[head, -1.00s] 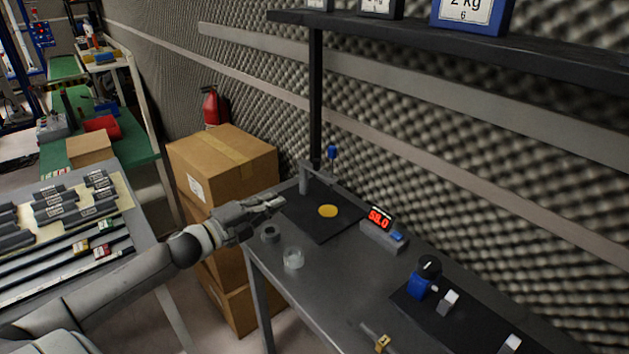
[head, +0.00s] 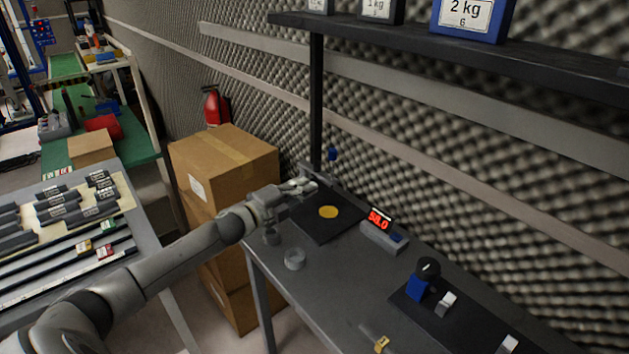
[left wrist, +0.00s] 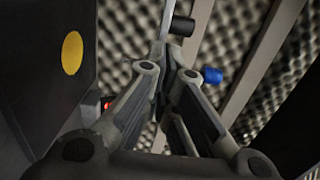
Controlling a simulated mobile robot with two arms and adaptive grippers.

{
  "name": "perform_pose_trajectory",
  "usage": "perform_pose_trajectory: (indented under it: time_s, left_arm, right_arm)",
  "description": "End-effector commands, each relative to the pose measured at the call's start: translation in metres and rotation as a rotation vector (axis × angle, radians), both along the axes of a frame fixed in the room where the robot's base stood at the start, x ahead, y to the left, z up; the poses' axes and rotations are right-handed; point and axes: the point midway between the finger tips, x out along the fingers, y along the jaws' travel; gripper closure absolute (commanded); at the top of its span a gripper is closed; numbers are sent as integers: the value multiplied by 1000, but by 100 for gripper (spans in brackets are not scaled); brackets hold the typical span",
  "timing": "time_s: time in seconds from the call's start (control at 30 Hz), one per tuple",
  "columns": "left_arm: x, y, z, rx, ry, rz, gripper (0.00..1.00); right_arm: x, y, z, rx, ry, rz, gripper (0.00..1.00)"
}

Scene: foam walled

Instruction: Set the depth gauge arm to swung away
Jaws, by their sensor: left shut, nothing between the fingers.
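The depth gauge stands at the far end of the bench, on the black plate (head: 318,232) with a yellow disc (head: 328,212). Its blue knob (head: 333,154) shows beyond my left gripper (head: 308,186), whose hand hides most of the gauge's post and arm. My left gripper is shut and empty, with its fingertips close to the gauge; I cannot tell whether they touch it. In the left wrist view, the shut fingers (left wrist: 166,72) point towards a grey bar and a dark cylinder. The blue knob (left wrist: 212,75) is right of them, the yellow disc (left wrist: 72,52) left. My right gripper is not in view.
A red-digit display (head: 381,236) stands right of the plate. A clear ring-like cup (head: 294,259) sits near the bench's left edge. Stacked cardboard boxes (head: 225,165) stand left of the bench. A dark shelf (head: 400,40) with weights hangs above.

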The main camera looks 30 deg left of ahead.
Motion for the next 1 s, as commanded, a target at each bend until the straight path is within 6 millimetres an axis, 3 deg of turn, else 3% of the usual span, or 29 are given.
perform_pose_trajectory:
  time_s: [0.2, 0.4, 1.0]
  left_arm:
    - [23, -6, 2, -1, -2, 1, 100]
    - [33, -9, 0, -1, 0, 1, 100]
    - [36, -10, 0, 0, 0, 0, 100]
  right_arm:
    - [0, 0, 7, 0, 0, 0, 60]
    - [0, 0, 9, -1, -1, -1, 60]
    - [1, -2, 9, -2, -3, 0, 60]
